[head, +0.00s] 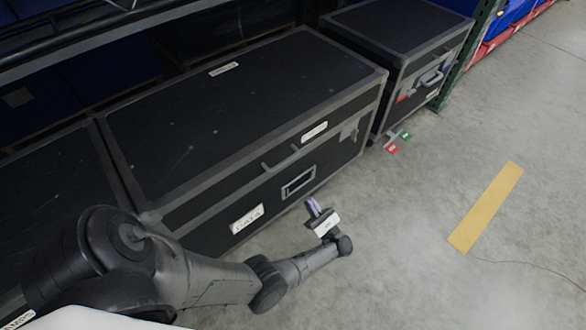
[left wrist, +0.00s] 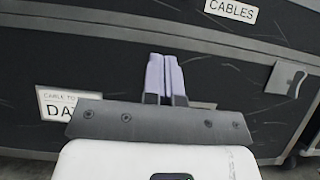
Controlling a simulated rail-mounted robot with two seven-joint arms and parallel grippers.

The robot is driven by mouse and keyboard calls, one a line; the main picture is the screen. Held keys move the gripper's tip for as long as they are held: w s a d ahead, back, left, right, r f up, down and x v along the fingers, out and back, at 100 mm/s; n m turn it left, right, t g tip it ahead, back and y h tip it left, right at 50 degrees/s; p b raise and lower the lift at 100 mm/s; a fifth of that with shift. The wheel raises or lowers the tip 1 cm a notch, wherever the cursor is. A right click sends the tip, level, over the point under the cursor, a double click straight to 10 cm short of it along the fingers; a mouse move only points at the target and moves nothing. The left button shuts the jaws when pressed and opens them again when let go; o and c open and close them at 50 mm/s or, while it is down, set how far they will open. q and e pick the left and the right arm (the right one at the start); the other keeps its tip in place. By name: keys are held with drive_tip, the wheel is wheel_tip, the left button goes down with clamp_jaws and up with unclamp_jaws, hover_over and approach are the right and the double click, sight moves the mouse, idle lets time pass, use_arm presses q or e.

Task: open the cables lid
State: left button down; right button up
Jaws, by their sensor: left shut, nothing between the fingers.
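The cables case (head: 235,105) is a large black case with grey edging, its lid (head: 250,85) down. The lid's front bears a white label (head: 314,132), which reads CABLES in the left wrist view (left wrist: 231,9). A grey latch (head: 349,131) is at the right of the front and also shows in the left wrist view (left wrist: 287,78). A lower label (head: 247,218) reads DATA. My left gripper (head: 312,206) is shut and empty in front of the case; its pale purple fingers (left wrist: 165,76) point at the front, apparently not touching.
A second black case (head: 400,40) stands at the right, with red (head: 392,149) and green (head: 406,135) tags near its base. Another case (head: 60,190) adjoins on the left. A green rack post (head: 470,50) rises at the right. The concrete floor (head: 400,240) in front is open, with a yellow strip (head: 486,207).

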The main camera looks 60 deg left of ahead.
use_arm(q)
drive_tip(key=d+r+x, duration=0.1)
drive_tip(key=r+x, duration=0.1)
drive_tip(key=x, duration=1)
drive_tip(key=shift+r, duration=0.35)
drive_tip(key=shift+w+r, duration=0.1)
drive_tip(key=shift+w, duration=0.05)
